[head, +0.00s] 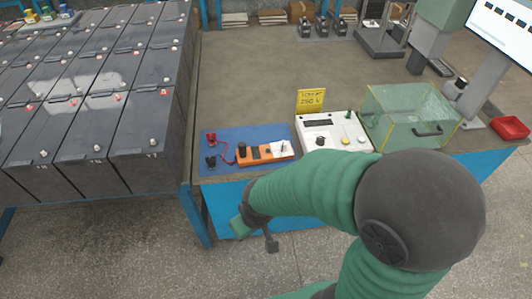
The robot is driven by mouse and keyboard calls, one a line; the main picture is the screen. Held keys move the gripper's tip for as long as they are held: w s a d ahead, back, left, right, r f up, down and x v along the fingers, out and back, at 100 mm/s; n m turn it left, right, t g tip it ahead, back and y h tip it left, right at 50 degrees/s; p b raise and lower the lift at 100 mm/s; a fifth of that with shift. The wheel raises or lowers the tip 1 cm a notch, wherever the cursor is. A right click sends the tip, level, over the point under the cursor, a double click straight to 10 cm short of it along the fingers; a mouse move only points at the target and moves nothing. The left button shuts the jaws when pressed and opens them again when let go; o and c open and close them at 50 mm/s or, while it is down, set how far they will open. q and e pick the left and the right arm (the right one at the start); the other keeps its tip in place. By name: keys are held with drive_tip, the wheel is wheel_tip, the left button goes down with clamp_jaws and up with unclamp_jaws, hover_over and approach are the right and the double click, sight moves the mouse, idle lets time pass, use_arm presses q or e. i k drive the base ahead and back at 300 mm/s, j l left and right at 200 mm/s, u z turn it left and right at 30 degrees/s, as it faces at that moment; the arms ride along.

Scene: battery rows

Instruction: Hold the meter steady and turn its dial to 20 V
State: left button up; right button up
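An orange meter (247,158) lies on a blue mat (228,135) near the table's front edge. A black knob (241,148) stands at its left end, and a white face with a dark pointer (283,148) is at its right end. The dial's markings are too small to read. Red and black leads run to its left. My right arm comes in from the lower right and reaches left in front of the table. Its gripper (268,236) hangs below the table edge, apart from the meter; its finger opening is unclear. My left gripper is not in view.
A white tester box (340,120) with a yellow 250 V sign (311,100) stands right of the mat. A clear green-tinted box (405,112) and a red tray (510,128) are farther right. Battery rows (90,80) fill the left. The table behind is mostly clear.

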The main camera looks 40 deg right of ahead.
sight(283, 148)
drive_tip(key=z, duration=1.4)
